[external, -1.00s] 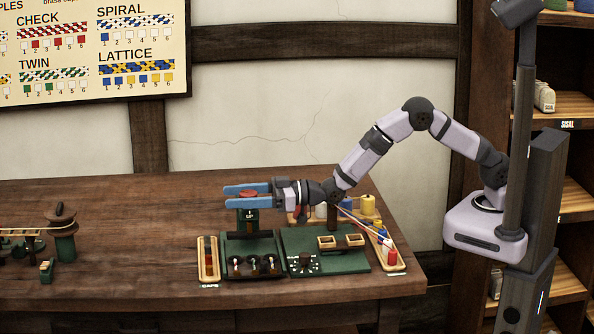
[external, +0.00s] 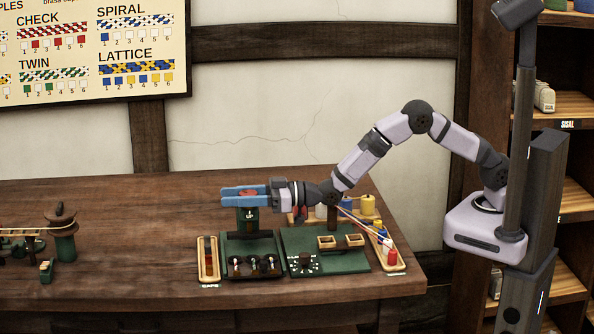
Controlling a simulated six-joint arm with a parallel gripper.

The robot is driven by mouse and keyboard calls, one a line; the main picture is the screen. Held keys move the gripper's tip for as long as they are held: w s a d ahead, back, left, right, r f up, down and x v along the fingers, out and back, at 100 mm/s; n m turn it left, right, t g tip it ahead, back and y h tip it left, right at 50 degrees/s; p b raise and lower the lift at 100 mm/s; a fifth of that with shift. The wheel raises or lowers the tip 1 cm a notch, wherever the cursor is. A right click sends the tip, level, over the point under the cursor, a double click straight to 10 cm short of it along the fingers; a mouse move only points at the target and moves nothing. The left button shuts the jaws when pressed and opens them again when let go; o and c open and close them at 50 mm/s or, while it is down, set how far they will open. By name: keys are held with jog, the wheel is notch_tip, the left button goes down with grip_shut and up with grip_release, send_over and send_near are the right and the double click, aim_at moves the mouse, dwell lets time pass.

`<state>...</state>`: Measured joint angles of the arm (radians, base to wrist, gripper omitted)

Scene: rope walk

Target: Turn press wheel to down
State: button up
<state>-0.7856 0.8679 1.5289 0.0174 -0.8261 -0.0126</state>
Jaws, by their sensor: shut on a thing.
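The press (external: 248,221) is a dark green post on a green base, with a small white marking on its front. The red press wheel (external: 249,194) sits at the top of the post. My gripper (external: 245,196) reaches in from the right with its two blue fingers, one on the far side and one on the near side of the wheel. It is shut on the wheel, which shows only in part between the fingers. The wheel's exact turn angle cannot be told.
A narrow wooden tray (external: 208,277) stands left of the press. A green board (external: 345,263) with a dark knob (external: 305,260) and small wooden boxes (external: 327,242) lies to the right. Colored spools (external: 368,205) stand behind it. The table between the press and the left green post (external: 64,233) is clear.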

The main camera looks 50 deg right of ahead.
jog(key=shift+w+d+r+m+t+h+b, duration=0.1)
jog(key=shift+m+t+h+b, duration=0.15)
jog(key=shift+m+t+h, duration=0.25)
jog(key=shift+w+d+m+t+h+b, duration=0.1)
jog(key=shift+d+m+t+h+b, duration=0.2)
jog(key=shift+h, duration=0.35)
jog(key=shift+w+a+r+m+t+h+b, duration=0.1)
jog(key=shift+m+t+h+b, duration=0.05)
jog(key=shift+m+t+h, duration=0.35)
jog(key=o, duration=1.1)
jog(key=shift+c, duration=0.2)
jog(key=shift+d+f, duration=0.1)
jog(key=shift+s+f, duration=0.1)
jog(key=shift+s, duration=0.05)
jog(key=b+v, duration=0.1)
jog(key=v, duration=0.6)
jog(key=shift+b, duration=0.35)
